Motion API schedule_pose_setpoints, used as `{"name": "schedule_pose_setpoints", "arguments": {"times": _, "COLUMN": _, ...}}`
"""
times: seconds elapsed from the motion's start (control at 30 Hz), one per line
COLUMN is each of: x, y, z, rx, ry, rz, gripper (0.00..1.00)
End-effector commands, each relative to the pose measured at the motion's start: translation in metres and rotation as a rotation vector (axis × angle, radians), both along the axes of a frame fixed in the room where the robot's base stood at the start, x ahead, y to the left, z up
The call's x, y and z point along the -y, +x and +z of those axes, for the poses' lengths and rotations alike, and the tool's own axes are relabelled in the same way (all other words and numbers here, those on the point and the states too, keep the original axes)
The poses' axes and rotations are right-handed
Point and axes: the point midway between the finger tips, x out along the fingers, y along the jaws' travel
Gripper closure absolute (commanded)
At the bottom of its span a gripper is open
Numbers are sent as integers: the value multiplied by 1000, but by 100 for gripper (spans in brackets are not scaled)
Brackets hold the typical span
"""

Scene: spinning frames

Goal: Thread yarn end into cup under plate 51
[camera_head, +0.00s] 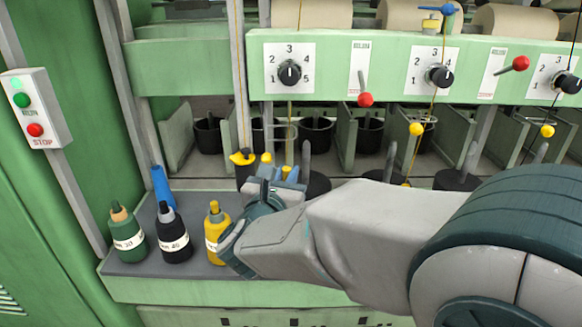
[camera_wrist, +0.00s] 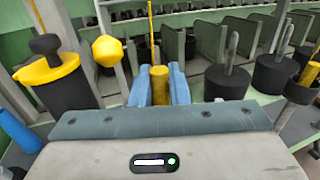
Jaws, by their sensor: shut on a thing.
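My gripper (camera_head: 277,178) is in front of the machine, left of centre in the head view. In the wrist view its blue fingers (camera_wrist: 159,84) are shut on a yellow cylindrical piece, which I take for the yarn end (camera_wrist: 160,86). A thin yellow yarn (camera_wrist: 151,22) rises behind it. Black cups (camera_head: 315,134) stand in the bays under the green rail; some also show at the back in the wrist view. I cannot read a plate marked 51, so I cannot tell which cup is under it.
A black container with a yellow top (camera_head: 243,165) stands close left of my gripper, with a yellow knob (camera_wrist: 107,50) between. Green, black and yellow bottles (camera_head: 127,232) stand on the front-left shelf. Black bases with grey spindles (camera_wrist: 228,78) stand to the right. Dial plates (camera_head: 289,68) line the rail.

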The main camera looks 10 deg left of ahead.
Motion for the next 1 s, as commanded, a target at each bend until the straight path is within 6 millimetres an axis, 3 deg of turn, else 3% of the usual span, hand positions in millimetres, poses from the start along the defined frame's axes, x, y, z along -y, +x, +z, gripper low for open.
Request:
{"name": "schedule_pose_setpoints", "arguments": {"times": 0.4, "x": -3, "y": -1, "z": -31, "rx": 1, "ry": 3, "rz": 4, "gripper": 100}}
{"name": "schedule_pose_setpoints", "arguments": {"times": 0.87, "x": -4, "y": -1, "z": -34, "rx": 0, "ry": 1, "rz": 5, "gripper": 100}}
{"name": "schedule_pose_setpoints", "arguments": {"times": 0.9, "x": -4, "y": -1, "z": -34, "rx": 0, "ry": 1, "rz": 5, "gripper": 82}}
{"name": "schedule_pose_setpoints", "arguments": {"times": 1.0, "x": -4, "y": -1, "z": -34, "rx": 0, "ry": 1, "rz": 5, "gripper": 59}}
